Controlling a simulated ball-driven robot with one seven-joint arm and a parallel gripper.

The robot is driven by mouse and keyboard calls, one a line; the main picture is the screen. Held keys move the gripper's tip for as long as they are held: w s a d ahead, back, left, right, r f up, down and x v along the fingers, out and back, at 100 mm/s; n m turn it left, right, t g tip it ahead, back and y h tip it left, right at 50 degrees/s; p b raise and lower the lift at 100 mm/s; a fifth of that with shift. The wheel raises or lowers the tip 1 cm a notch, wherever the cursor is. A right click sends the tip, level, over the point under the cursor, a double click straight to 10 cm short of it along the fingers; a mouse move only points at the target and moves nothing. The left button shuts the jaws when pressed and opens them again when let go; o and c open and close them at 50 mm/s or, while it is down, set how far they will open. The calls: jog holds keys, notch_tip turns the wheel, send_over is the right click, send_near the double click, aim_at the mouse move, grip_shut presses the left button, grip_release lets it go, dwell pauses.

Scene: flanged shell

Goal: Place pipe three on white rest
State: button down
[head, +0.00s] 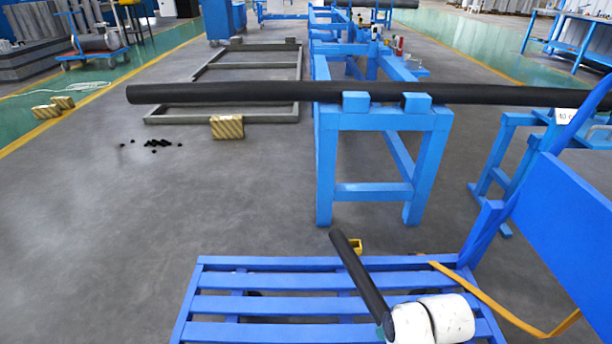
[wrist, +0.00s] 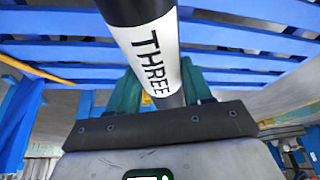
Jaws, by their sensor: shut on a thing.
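Pipe three (head: 358,275) is a black tube. In the head view it slants over the blue slatted platform at the bottom, its far end past the platform's back edge. In the wrist view its white label reads THREE (wrist: 151,58), and black pipe (wrist: 135,10) continues beyond it. My gripper (wrist: 163,92) has green fingers on both sides of the pipe and is shut on it. In the head view only a bit of teal finger (head: 381,332) shows, at the pipe's near end beside white rounded parts. I cannot make out the white rest for certain.
The blue slatted platform (head: 270,305) lies below the pipe. A small yellow piece (head: 355,245) is by its back edge. A long black pipe (head: 230,92) rests across a blue stand (head: 380,122). A blue panel (head: 570,220) is at right.

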jog(key=m, duration=0.1)
jog(key=w+r+m+h, duration=0.1)
jog(key=r+m, duration=0.1)
jog(key=shift+w+a+r+m+h, duration=0.2)
jog(key=shift+w+a+m+h, duration=0.1)
jog(key=shift+w+m, duration=0.1)
jog(key=w+p+v, duration=0.2)
jog(key=p+v, duration=2.7)
jog(key=p, duration=0.2)
jog(key=shift+r, duration=0.35)
jog(key=shift+s+d, duration=0.1)
jog(key=shift+d, duration=0.15)
